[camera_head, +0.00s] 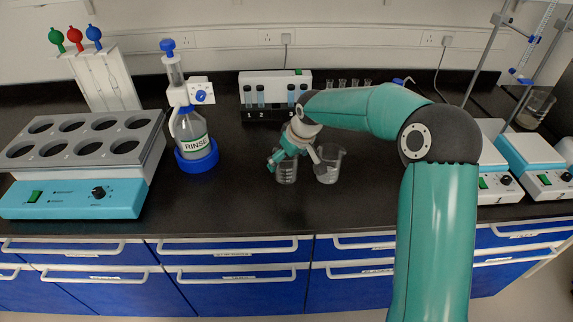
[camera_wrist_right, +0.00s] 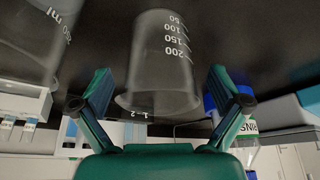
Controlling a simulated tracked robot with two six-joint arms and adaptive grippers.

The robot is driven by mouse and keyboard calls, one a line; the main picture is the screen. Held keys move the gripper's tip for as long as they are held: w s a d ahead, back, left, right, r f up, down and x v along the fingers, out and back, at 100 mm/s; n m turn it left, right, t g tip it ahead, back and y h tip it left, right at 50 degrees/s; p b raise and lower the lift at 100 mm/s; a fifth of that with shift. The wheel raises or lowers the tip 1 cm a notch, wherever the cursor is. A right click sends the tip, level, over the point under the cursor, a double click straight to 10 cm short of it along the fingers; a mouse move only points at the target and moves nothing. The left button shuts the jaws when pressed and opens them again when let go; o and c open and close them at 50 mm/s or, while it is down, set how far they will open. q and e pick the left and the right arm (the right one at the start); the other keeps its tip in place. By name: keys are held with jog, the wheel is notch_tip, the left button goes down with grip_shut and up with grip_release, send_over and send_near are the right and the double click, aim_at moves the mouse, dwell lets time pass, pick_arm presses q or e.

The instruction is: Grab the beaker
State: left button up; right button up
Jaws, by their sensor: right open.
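Two clear glass beakers stand side by side on the black bench in the head view, a left beaker (camera_head: 287,173) and a right beaker (camera_head: 329,166). My right gripper (camera_head: 292,158) is open at the left beaker, partly covering its top. In the right wrist view, which is upside down, that beaker (camera_wrist_right: 160,60) with white marks up to 200 lies between the open fingers (camera_wrist_right: 160,80), with a gap on both sides. The other beaker (camera_wrist_right: 38,35) shows at the left edge there. My left gripper is not in view.
The RINSE bottle (camera_head: 194,138) stands in a blue ring left of the beakers. A tube rack (camera_head: 262,104) is behind my right gripper. A block heater (camera_head: 84,158) is at far left and stirrer plates (camera_head: 497,180) at right. Bench in front of the beakers is clear.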

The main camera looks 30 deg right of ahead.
jog(key=shift+x, duration=1.1)
jog(key=c, duration=1.3)
jog(key=shift+r, duration=0.2)
